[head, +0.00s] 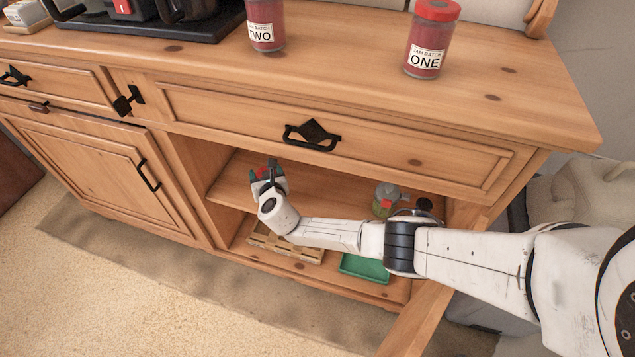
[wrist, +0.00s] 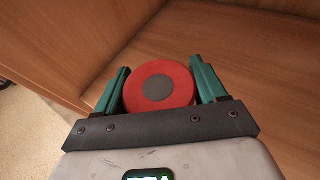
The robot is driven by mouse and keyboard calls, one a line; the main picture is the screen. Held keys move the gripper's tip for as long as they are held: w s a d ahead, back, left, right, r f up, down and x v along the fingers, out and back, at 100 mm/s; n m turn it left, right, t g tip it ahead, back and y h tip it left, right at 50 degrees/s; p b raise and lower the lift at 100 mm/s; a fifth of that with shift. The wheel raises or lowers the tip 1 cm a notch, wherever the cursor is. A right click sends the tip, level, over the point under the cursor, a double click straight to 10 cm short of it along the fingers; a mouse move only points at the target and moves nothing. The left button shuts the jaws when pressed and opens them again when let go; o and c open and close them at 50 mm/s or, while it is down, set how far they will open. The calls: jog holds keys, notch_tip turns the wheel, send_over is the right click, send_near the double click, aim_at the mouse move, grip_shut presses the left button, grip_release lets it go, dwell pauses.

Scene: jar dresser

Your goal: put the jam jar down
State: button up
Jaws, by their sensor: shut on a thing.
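My gripper (head: 270,174) is inside the open dresser compartment, near its left side, at the level of the shelf (head: 315,188). In the wrist view, my gripper (wrist: 162,88) has its teal fingers shut on either side of a jar with a round red lid (wrist: 178,78) and a grey centre. Only the lid of this jar shows clearly, so its body and label are hidden. In the head view the jar is mostly hidden by the gripper. I cannot tell whether its base touches the shelf.
Jam jars TWO (head: 266,28) and ONE (head: 428,48) stand on the dresser top (head: 330,70). A greenish jar (head: 384,203) stands to the right in the compartment. A wooden rack (head: 300,254) and green tray (head: 362,269) are lower down. A drawer (head: 370,135) overhangs the opening.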

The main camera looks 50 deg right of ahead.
jog(key=w+d+b, duration=1)
jog(key=w+b, duration=0.4)
jog(key=b, duration=0.2)
jog(key=shift+b, duration=0.35)
jog(key=f+b, duration=0.1)
jog(key=b, duration=0.1)
jog(key=f+b, duration=0.2)
jog(key=shift+w+d+f+b, duration=0.15)
jog(key=shift+w+f+b, duration=0.15)
jog(key=shift+w+b, duration=0.05)
jog(key=shift+r, duration=0.1)
jog(key=o, duration=1.5)
